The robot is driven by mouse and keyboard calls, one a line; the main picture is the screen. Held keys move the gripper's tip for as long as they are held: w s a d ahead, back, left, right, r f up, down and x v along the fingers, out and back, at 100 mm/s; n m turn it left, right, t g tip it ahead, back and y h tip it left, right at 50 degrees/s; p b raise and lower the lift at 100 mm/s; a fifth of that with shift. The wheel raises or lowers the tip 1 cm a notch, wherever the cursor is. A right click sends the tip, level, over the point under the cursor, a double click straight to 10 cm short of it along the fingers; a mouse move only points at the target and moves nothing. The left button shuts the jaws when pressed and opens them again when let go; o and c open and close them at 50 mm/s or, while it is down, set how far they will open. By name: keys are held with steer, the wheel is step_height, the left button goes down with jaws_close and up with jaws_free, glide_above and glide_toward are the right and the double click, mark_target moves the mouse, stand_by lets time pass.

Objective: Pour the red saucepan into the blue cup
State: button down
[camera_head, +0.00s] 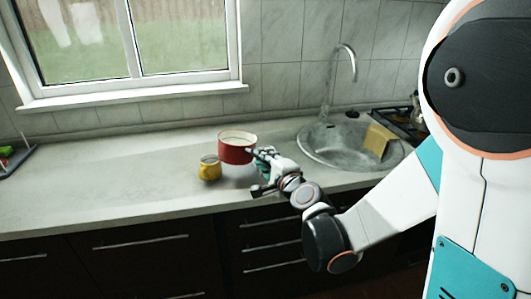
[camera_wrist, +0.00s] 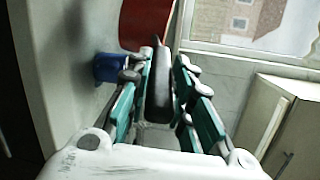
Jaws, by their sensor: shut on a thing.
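The red saucepan (camera_head: 236,152) is near the middle of the counter in the head view, roughly upright, with a pale inside; whatever it holds is unclear. My gripper (camera_head: 263,168) is at its right side. In the wrist view, the fingers of my gripper (camera_wrist: 160,95) are shut around the dark handle, and part of the red saucepan (camera_wrist: 146,22) shows beyond them. The saucepan appears held a little above the counter.
A sink (camera_head: 330,150) with a tap (camera_head: 347,62) and a yellow block (camera_head: 377,140) is at the right. A window (camera_head: 130,45) is behind.

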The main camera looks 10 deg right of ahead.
steer(key=d+m, duration=0.1)
steer(key=d+m+p, duration=0.1)
steer(key=shift+w+d+r, duration=0.1)
steer(key=shift+w+d, duration=0.2)
steer(key=shift+w, duration=0.1)
steer(key=shift+w+d+r+m+y+p, duration=0.2)
steer(key=shift+d+r+m+p, duration=0.1)
steer(key=shift+d+r+p, duration=0.15)
steer(key=shift+w+d+r+m+y+p, duration=0.1)
steer(key=shift+d+r+m+y+p, duration=0.1)
steer(key=shift+d+r+m+p, duration=0.2)
stand_by(1.0)
steer(key=shift+w+d+r+m+g+p, duration=0.2)
steer(key=shift+d+m+p, duration=0.15)
steer(key=shift+d, duration=0.15)
steer(key=shift+w+d+r+m+g+p, duration=0.15)
steer(key=shift+d+r+m+p, duration=0.1)
steer(key=shift+d+m, duration=0.15)
stand_by(1.6)
